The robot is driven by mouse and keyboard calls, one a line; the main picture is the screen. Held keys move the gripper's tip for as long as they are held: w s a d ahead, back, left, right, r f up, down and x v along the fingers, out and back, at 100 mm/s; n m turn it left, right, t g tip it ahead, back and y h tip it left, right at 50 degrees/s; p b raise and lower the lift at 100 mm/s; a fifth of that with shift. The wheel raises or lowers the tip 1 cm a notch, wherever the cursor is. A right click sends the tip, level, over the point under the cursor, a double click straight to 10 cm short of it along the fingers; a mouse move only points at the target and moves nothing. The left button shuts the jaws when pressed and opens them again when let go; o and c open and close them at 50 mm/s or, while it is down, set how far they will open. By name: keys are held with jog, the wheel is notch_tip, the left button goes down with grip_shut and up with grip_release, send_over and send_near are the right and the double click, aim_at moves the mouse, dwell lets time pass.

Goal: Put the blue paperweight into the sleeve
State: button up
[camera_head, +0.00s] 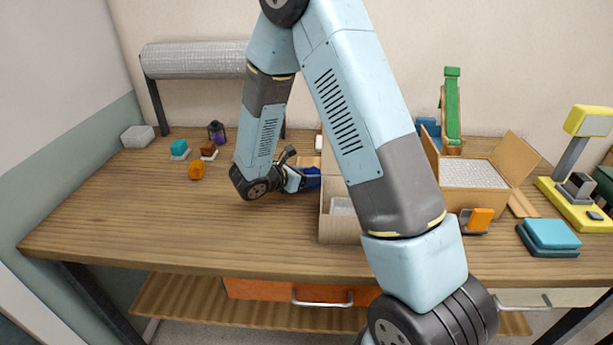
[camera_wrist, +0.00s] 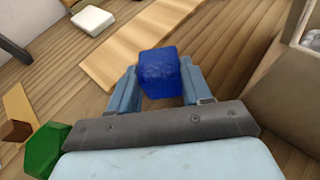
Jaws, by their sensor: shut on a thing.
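The blue paperweight (camera_wrist: 160,73) is a dark blue, faceted block. It sits between the two fingers of my gripper (camera_wrist: 155,88), which is shut on it. In the head view the paperweight (camera_head: 313,178) shows as a small blue patch at the tip of my gripper (camera_head: 302,180), just left of an open cardboard box. In the wrist view the table lies below it, and I cannot tell the height. I cannot pick out the sleeve for certain; a flat tan piece (camera_wrist: 130,45) lies on the table beyond the paperweight.
An open cardboard box (camera_head: 338,226) is close right of my gripper, partly hidden by my arm. Another open box (camera_head: 474,203) with grey lining stands further right. A wrap roll (camera_head: 192,60) is at the back left. The left front table is clear. A green block (camera_wrist: 42,150) lies nearby.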

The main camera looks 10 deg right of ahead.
jog(key=shift+f, duration=0.1)
jog(key=o, duration=1.2)
jog(key=shift+o, duration=0.2)
